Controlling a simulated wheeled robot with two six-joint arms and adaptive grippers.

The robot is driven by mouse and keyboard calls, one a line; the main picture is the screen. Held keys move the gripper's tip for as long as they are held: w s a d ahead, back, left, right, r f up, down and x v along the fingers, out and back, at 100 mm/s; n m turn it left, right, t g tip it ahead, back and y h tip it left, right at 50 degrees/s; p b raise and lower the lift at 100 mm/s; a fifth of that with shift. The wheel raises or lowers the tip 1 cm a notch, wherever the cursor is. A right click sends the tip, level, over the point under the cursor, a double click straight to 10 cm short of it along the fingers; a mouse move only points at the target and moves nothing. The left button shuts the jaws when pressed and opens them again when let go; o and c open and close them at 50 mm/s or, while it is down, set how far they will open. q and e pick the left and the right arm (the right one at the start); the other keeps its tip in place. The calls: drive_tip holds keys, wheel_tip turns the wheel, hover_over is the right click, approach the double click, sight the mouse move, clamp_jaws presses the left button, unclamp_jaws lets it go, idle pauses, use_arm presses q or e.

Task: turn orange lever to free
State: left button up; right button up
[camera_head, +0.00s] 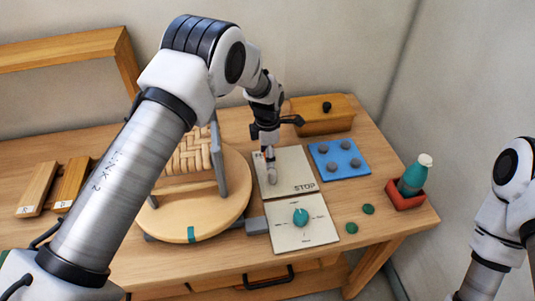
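My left gripper (271,176) points down over a pale square panel (296,182) marked STOP at its lower right corner. Its fingertips are at the left part of this panel. I see the fingers edge-on, so I cannot tell whether they are open or shut, or touching anything.
A second pale panel with a teal knob (300,217) lies just in front. A round wooden turntable (166,222) with a woven seat stands left. Right are a blue pad (339,160) and a teal bottle (414,176) in a red holder. A wooden box (321,122) stands behind.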

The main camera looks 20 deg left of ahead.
use_arm(q)
drive_tip(key=shift+r, duration=0.1)
wheel_tip(320, 180, up, 12)
idle(0.4)
